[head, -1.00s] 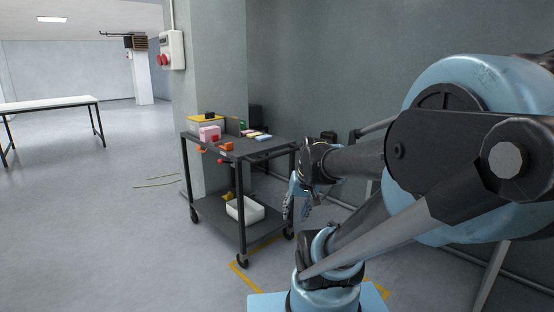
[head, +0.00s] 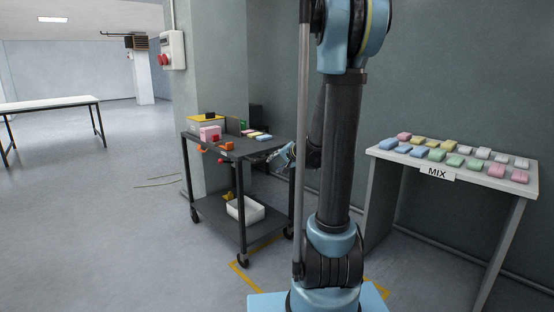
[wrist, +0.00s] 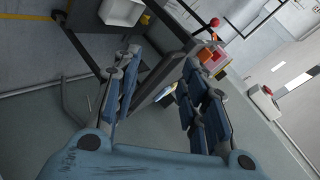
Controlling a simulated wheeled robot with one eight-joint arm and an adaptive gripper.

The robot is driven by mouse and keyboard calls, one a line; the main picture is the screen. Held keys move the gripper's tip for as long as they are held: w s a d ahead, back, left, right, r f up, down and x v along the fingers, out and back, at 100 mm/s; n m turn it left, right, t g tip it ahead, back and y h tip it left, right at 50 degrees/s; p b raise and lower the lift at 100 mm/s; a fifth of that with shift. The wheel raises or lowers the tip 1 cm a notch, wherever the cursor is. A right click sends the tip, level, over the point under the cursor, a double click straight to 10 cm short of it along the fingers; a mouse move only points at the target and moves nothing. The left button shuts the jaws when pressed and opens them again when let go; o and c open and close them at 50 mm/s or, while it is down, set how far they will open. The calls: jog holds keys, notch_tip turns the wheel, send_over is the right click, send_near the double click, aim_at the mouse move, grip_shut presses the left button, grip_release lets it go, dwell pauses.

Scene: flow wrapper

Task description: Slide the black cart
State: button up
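The black cart (head: 252,149) stands on wheels beside the grey pillar in the head view. Colored blocks and boxes sit on its top, and a white bin (head: 245,209) is on its lower shelf. My gripper (head: 283,156) is at the cart's right end, partly hidden by my arm. In the wrist view my gripper (wrist: 161,60) is open, its two blue fingers spread apart. Dark cart frame bars (wrist: 183,72) show between and beyond the fingers. I cannot tell whether the fingers touch the cart.
A table marked MIX (head: 437,174) with several colored blocks stands at the right along the wall. Yellow floor tape (head: 250,262) runs by the cart's wheels. A white table (head: 48,103) is far left.

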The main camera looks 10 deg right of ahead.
jog(key=w+d+f+m+t+h, duration=0.1)
jog(key=w+d+f+m+t, duration=0.25)
jog(key=w, duration=0.45)
jog(key=w+d+f+m+t+h, duration=0.1)
jog(key=w+d+f+m+t, duration=0.1)
jog(key=w+d+m, duration=0.45)
jog(key=w+a+f+n, duration=0.1)
jog(key=w+a, duration=0.1)
jog(key=w, duration=0.4)
jog(key=w+a+f, duration=0.1)
jog(key=w+a, duration=0.1)
jog(key=w, duration=0.4)
jog(key=w+a+f+n, duration=0.1)
jog(key=w, duration=0.5)
jog(key=shift+w+a+n+g, duration=0.25)
jog(key=shift+w+a+n, duration=0.05)
jog(key=shift+w+a, duration=0.1)
jog(key=shift+s, duration=0.1)
